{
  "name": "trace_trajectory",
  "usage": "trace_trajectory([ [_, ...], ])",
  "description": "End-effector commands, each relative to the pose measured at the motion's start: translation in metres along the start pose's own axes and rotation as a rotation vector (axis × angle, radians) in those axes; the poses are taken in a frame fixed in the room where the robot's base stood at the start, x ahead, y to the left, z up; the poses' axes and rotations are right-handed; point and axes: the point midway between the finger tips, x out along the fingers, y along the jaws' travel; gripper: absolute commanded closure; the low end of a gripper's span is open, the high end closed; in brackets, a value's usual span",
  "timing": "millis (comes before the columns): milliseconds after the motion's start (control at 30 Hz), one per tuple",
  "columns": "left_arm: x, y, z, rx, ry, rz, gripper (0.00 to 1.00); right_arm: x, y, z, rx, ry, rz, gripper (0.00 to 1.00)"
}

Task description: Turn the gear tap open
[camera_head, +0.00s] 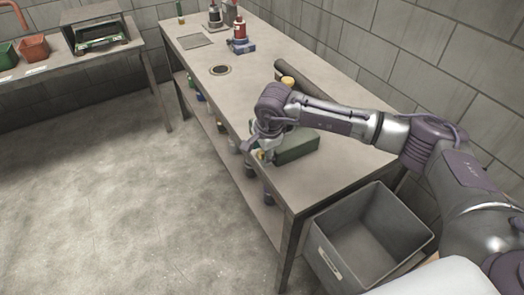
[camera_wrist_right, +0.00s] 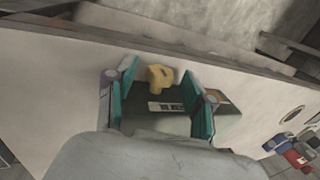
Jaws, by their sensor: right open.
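The gear tap is a small yellow handle (camera_wrist_right: 161,77) on a dark green housing (camera_wrist_right: 168,122) with a striped label. In the head view the green housing (camera_head: 297,147) sits on the near part of the workbench, partly hidden by my right arm. My right gripper (camera_head: 257,150) reaches down at its left end, by the bench's front edge. In the right wrist view my right gripper (camera_wrist_right: 160,68) is open, with a teal finger on either side of the yellow handle. Gaps show between handle and fingers. My left gripper is out of view.
The workbench (camera_head: 207,66) has a round hole (camera_head: 220,70) and a red and blue device (camera_head: 240,38) farther back. A dark tube (camera_head: 305,77) lies behind my arm along the wall. A grey bin (camera_head: 330,262) stands at the bench's near end. Open floor lies left.

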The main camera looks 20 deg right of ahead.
Motion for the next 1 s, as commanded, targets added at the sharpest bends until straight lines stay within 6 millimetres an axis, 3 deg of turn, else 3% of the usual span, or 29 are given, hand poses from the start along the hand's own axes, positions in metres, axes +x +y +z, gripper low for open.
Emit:
trace_trajectory([
  [100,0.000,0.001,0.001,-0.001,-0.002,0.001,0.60,0.000,0.000,0.000,0.000,0.000,0.000,0.47],
  [433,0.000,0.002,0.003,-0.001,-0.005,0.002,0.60,0.000,0.000,0.000,0.000,0.000,0.000,1.00],
  [667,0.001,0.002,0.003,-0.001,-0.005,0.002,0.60,0.000,-0.003,0.000,0.002,0.003,0.051,1.00],
  [1000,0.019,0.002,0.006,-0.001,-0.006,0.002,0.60,0.005,-0.007,0.000,0.003,0.004,0.367,1.00],
])
